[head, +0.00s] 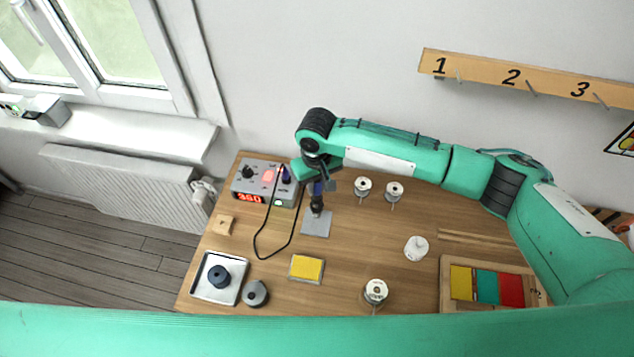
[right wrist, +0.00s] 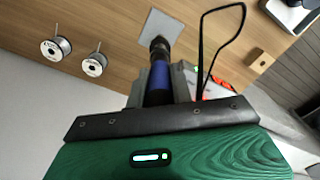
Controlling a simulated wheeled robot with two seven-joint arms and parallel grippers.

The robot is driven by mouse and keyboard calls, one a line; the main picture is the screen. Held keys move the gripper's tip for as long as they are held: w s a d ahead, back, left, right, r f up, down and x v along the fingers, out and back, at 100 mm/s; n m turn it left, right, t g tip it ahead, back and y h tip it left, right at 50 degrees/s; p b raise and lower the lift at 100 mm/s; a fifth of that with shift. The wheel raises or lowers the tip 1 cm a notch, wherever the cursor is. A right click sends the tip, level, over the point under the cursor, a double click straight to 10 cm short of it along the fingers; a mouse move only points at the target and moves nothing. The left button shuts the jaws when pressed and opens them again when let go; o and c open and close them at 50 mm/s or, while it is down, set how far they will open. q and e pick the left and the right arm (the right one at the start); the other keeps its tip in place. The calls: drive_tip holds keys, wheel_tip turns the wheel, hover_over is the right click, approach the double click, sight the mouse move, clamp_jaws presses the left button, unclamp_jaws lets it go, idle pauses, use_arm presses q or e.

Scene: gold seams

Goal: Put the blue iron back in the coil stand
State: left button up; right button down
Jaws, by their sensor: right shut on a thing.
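The blue iron (head: 317,188) is upright, its blue handle in the jaws of my right gripper (head: 316,178), which is shut on it. The handle also shows in the right wrist view (right wrist: 158,82). The dark coil of the stand (head: 317,206) rises from a grey square plate (head: 316,226), directly below the handle. In the right wrist view the handle lines up with the coil (right wrist: 160,46), and the plate (right wrist: 160,27) lies beyond. The iron's tip is hidden; I cannot tell how deep it sits in the coil. My left gripper is not in view.
The soldering station (head: 249,185) with a red display stands left of the stand, and a black cable (head: 256,239) loops over the table. Spools (head: 363,186) stand to the right. A yellow sponge (head: 307,268) lies in front. A tray (head: 211,292) is at front left.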

drive_tip(key=shift+f, duration=1.55)
drive_tip(key=c, duration=0.7)
unclamp_jaws()
drive_tip(key=shift+o, duration=0.2)
drive_tip(key=shift+r, duration=0.1)
wheel_tip(320, 180, up, 2)
drive_tip(key=shift+r+p, duration=0.15)
drive_tip(key=shift+p, duration=1.05)
drive_tip(key=shift+r, duration=2.25)
